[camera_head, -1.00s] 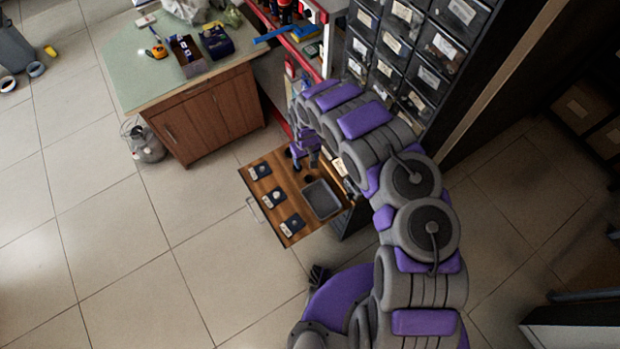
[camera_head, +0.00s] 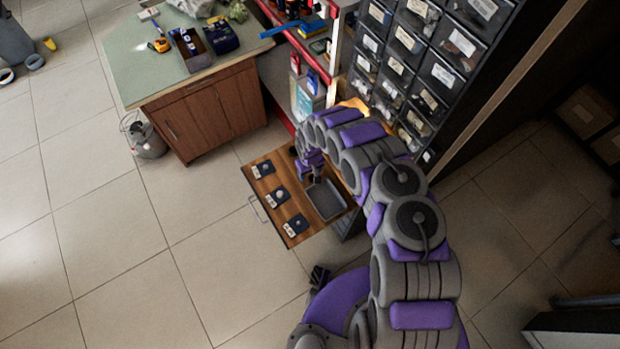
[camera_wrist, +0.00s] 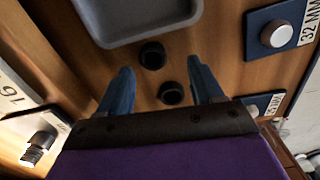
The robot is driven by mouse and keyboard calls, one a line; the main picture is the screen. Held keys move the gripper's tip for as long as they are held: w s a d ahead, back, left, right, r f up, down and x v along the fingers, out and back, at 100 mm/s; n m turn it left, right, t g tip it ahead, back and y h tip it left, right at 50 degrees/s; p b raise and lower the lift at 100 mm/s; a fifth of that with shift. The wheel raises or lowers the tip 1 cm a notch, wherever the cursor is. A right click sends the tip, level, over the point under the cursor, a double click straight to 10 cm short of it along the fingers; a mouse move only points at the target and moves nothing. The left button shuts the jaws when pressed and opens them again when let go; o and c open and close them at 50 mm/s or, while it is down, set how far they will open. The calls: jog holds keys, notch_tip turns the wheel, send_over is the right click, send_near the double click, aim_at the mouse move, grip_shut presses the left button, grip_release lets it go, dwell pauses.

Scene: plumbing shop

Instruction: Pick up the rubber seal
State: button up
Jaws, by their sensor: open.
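Two small black round pieces that look like rubber seals lie on a wooden board in the wrist view. One black piece (camera_wrist: 152,55) is near the grey tray, roughly between my fingertips in the picture. The other black piece (camera_wrist: 171,93) is closer to my palm. My gripper (camera_wrist: 160,66) is open and empty, with its blue-grey fingers apart above the board. In the head view, my gripper (camera_head: 314,172) hangs over the board (camera_head: 262,205) beside the tray and largely hides the black pieces. Whether the fingers touch the board cannot be told.
The grey tray (camera_head: 325,199) sits on the board. Three dark pads with labels line its left side, including one marked 32 MM (camera_wrist: 278,33). A drawer cabinet (camera_head: 421,75) and red-framed shelving stand behind. A wooden workbench (camera_head: 204,114) is at upper left.

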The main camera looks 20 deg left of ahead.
jog(key=shift+d+f, duration=0.3)
jog(key=shift+f, duration=0.25)
jog(key=shift+d+f, duration=0.3)
jog(key=shift+f, duration=0.2)
jog(key=shift+d, duration=0.3)
jog(key=shift+a+f, duration=0.15)
jog(key=shift+a, duration=0.45)
jog(key=c, duration=0.7)
jog(key=shift+d, duration=0.45)
jog(key=c, duration=0.4)
jog(key=shift+a, duration=0.1)
jog(key=shift+a, duration=0.1)
